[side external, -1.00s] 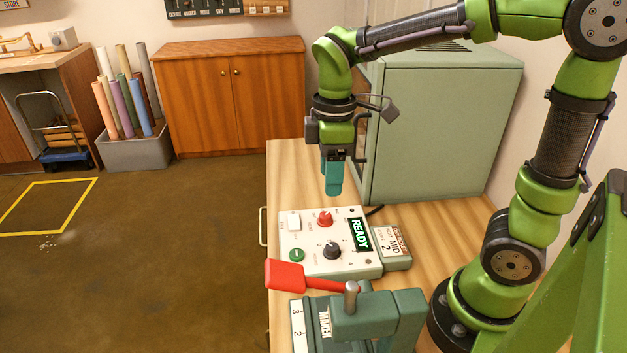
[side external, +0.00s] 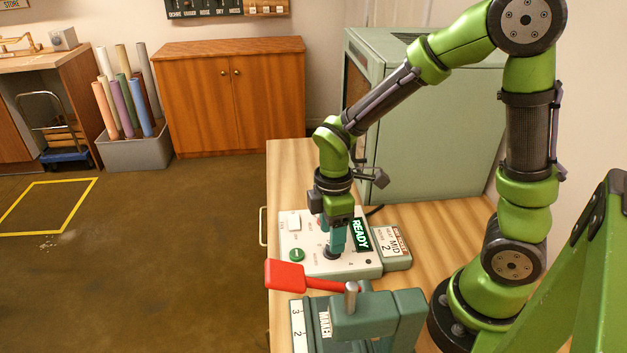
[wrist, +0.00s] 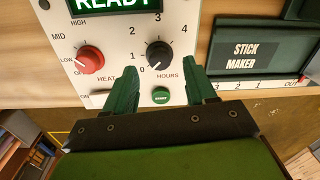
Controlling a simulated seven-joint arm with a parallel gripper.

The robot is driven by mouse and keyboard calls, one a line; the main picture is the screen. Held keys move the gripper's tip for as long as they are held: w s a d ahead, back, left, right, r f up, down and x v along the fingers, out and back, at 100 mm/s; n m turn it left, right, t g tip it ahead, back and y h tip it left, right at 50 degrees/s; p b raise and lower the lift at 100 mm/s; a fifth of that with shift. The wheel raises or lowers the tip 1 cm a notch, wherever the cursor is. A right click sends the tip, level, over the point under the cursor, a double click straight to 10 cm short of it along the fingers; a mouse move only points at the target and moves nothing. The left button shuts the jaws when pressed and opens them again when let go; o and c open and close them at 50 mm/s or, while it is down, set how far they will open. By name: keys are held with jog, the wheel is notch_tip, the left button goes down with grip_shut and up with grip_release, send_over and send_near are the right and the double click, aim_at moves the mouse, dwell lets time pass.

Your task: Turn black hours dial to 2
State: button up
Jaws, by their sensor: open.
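The black hours dial (wrist: 158,55) is on the white control panel (wrist: 113,38), inside an arc of marks 0 to 4. Its white pointer line points toward the lower left, near the 0. My gripper (wrist: 160,75) is open, with its green fingers just short of the dial on either side in the wrist view; I cannot tell whether they touch it. In the side view my gripper (side external: 333,250) is down over the dial (side external: 331,255), which is partly hidden. A card (side external: 393,247) beside the panel reads MID and 2.
The red heat knob (wrist: 90,60) is left of the dial. A green button (wrist: 161,96) sits below it. The READY display (side external: 360,235) is lit. The stick maker (side external: 375,320) with its red lever (side external: 287,276) stands in front. A green cabinet (side external: 430,130) stands behind.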

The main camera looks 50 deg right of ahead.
jog(key=shift+f, duration=1.35)
jog(key=shift+c, duration=0.5)
grip_shut()
